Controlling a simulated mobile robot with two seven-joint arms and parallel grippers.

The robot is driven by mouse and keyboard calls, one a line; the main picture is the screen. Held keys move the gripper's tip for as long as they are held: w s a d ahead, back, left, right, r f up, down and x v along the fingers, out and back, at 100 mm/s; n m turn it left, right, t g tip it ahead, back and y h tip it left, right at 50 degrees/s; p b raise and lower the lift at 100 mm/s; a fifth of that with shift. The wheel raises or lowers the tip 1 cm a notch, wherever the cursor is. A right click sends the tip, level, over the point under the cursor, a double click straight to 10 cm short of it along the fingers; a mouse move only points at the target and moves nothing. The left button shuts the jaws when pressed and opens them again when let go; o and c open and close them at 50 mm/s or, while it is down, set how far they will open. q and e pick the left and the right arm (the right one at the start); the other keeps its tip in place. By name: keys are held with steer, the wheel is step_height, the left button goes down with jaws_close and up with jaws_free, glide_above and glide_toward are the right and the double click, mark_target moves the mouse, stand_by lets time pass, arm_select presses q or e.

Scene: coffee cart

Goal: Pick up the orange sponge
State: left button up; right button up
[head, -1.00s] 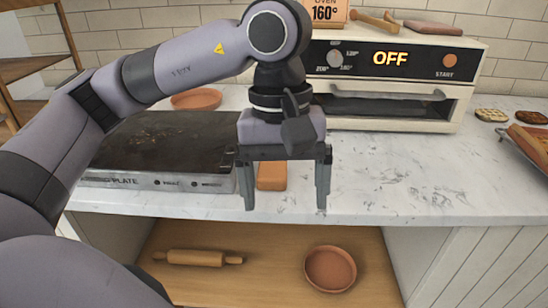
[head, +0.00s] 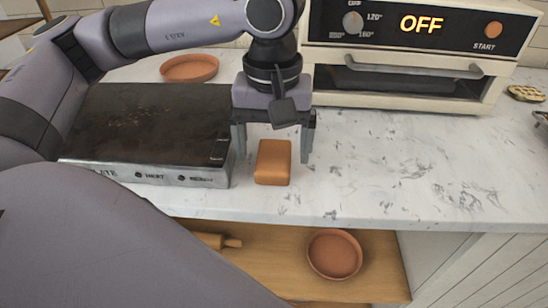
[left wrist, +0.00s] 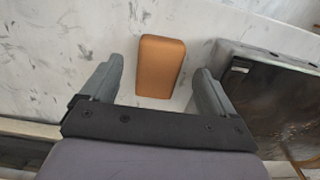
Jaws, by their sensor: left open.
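The orange sponge (head: 273,162) is a small rounded block lying on the white marble counter, just right of the dark hot plate. My left gripper (head: 273,157) is open, its two fingers apart and pointing down, one to each side of the sponge as seen in the head view. In the left wrist view the sponge (left wrist: 161,66) lies between and beyond the open fingers (left wrist: 156,80), touching neither. My right gripper is not in view.
The hot plate (head: 150,130) stands close left of the gripper. A white oven (head: 420,55) reading OFF stands behind to the right. A terracotta dish (head: 190,68) is behind the plate. The counter (head: 400,170) is clear on the right. A shelf below holds a bowl (head: 335,253) and rolling pin (head: 215,241).

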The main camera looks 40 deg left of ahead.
arm_select(q)
step_height(320, 180, down, 2)
steer(key=shift+f, duration=0.1)
steer(key=c, duration=1)
steer(key=shift+c, duration=0.6)
